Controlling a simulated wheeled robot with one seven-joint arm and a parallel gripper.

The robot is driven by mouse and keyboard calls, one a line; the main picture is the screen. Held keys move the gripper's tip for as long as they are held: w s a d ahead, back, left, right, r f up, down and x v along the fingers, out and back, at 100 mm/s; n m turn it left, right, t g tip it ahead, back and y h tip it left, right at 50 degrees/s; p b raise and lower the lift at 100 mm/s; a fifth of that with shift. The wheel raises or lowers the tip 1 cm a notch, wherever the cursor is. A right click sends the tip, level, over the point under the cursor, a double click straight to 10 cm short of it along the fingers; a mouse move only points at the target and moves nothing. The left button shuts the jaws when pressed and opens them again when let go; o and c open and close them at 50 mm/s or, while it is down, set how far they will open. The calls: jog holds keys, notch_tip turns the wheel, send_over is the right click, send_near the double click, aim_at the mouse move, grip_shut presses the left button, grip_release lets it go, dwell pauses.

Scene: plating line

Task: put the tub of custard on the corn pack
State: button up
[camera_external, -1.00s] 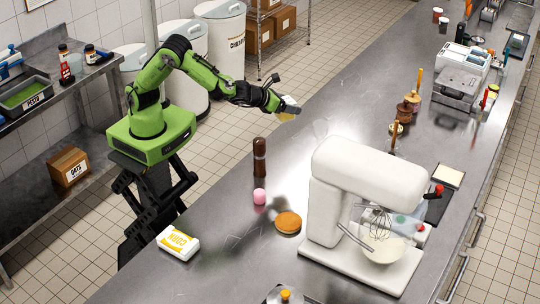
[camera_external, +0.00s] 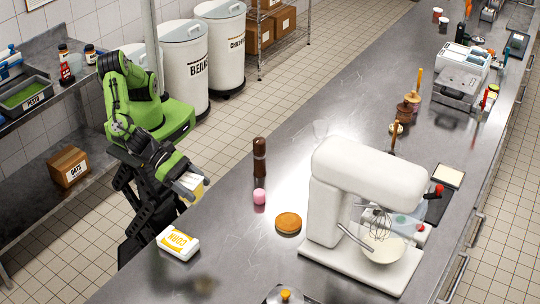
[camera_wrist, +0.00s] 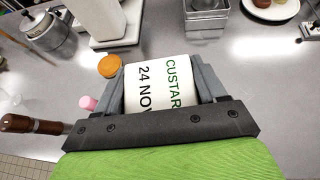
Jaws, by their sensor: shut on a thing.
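The tub of custard (camera_wrist: 160,88) is white with a printed label reading CUSTAR and 24 NOV. My gripper (camera_external: 193,184) is shut on it and holds it up near the counter's left edge, above and behind the corn pack in the external view. In the wrist view the gripper's two fingers (camera_wrist: 163,82) flank the tub. The corn pack (camera_external: 178,243) is a white block with yellow CORN lettering, lying on the counter at the front left. It does not show in the wrist view.
A white stand mixer (camera_external: 365,180) is further right. The counter around the corn pack is clear.

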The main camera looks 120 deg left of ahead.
jog(key=m+h, duration=0.1)
send_over(180, 241)
notch_tip(180, 241, down, 15)
jog(key=shift+w+f, duration=0.1)
jog(key=shift+f, duration=0.05)
jog(key=o, duration=1.2)
